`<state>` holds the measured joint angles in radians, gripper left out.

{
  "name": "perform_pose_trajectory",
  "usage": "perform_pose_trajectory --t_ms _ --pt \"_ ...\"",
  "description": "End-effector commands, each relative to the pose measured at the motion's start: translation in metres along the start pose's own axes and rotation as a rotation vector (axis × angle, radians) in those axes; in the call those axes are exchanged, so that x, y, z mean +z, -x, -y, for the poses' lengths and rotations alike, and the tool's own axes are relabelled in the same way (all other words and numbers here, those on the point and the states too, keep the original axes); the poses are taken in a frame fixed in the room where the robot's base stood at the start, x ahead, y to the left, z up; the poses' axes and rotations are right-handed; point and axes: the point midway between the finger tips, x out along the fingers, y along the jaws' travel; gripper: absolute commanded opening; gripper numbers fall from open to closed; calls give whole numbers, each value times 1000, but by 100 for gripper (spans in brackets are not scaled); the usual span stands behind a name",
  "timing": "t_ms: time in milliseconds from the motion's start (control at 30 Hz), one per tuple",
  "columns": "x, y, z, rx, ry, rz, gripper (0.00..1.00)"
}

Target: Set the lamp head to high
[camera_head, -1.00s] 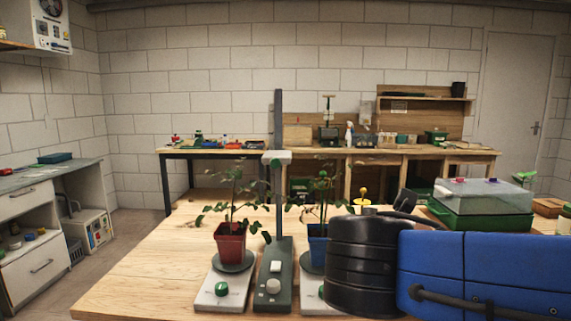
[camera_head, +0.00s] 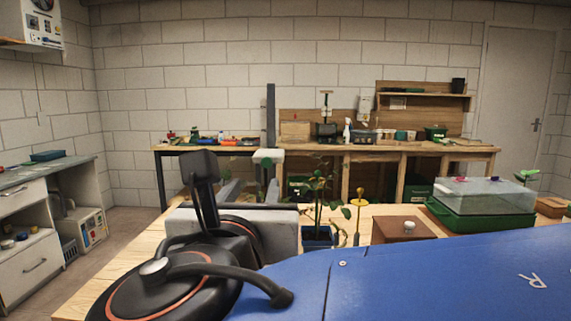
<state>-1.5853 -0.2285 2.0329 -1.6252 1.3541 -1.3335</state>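The lamp head is a small white block (camera_head: 268,157) on a dark upright post (camera_head: 271,112), partway up it. My gripper (camera_head: 249,188) is in front of the post, with two grey fingers standing apart just below the lamp head in the picture. It looks open, and nothing shows held between the fingers. I cannot tell whether a finger touches the lamp head or post. My arm hides the post's base and its controls. Any height marks on the post are too small to read.
A plant in a blue pot (camera_head: 318,240) stands right of my gripper. Beyond it are a yellow-topped stake (camera_head: 359,203), a wooden box (camera_head: 403,230) and a green tray with a clear lid (camera_head: 484,222). My arm covers the table's front and the red-potted plant.

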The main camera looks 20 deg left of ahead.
Motion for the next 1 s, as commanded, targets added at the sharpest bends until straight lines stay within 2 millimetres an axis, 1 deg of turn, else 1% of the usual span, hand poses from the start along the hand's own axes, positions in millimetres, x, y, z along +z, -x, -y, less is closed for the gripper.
perform_pose_trajectory --t_ms 467,1000 --pt "0 -57 2 -5 -2 -2 38" --pt "-1 -134 2 -5 -2 -2 38"
